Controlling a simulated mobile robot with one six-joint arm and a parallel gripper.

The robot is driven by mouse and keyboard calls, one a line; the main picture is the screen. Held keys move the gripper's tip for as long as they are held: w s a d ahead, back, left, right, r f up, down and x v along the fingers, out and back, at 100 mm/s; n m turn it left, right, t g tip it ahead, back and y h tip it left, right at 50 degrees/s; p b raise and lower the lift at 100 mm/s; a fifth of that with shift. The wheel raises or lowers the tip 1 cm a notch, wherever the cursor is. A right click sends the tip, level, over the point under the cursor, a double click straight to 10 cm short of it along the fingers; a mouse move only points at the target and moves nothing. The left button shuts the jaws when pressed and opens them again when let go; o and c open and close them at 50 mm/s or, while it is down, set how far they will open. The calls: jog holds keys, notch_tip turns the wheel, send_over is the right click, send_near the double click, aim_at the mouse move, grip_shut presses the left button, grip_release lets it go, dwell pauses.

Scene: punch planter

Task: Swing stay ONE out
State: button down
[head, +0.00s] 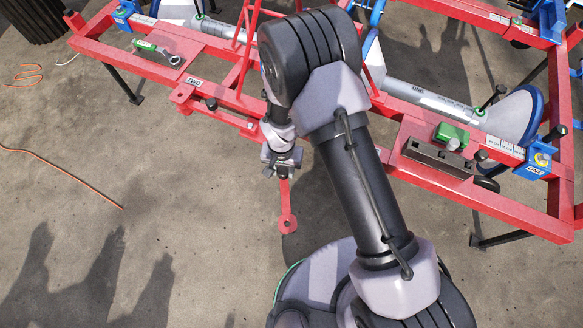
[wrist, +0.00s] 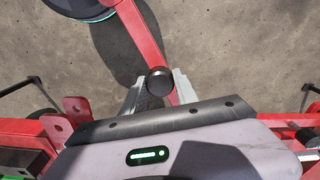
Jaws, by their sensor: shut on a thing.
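A red flat bar, which looks like the stay (head: 286,206), sticks out from the red frame over the concrete floor, with a round holed end nearest me. My gripper (head: 282,165) is at its inner part. In the wrist view, my gripper (wrist: 160,84) has its two grey fingers on either side of a round black knob (wrist: 160,79) on the red bar (wrist: 141,36), shut on it. The bar's far end leaves the top of that view. The bar's pivot is hidden behind my gripper and arm. I cannot read a name on the bar.
Orange cords (head: 62,175) lie at left. The floor (head: 180,190) in front is clear at left.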

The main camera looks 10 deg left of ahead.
jog(key=shift+s+a+m, duration=0.15)
jog(key=shift+a+m, duration=0.35)
jog(key=shift+a, duration=0.1)
jog(key=c, duration=0.9)
grip_release()
jog(key=shift+c, duration=0.2)
notch_tip(320, 180, up, 18)
jog(key=p, duration=0.6)
jog(key=shift+f, duration=0.25)
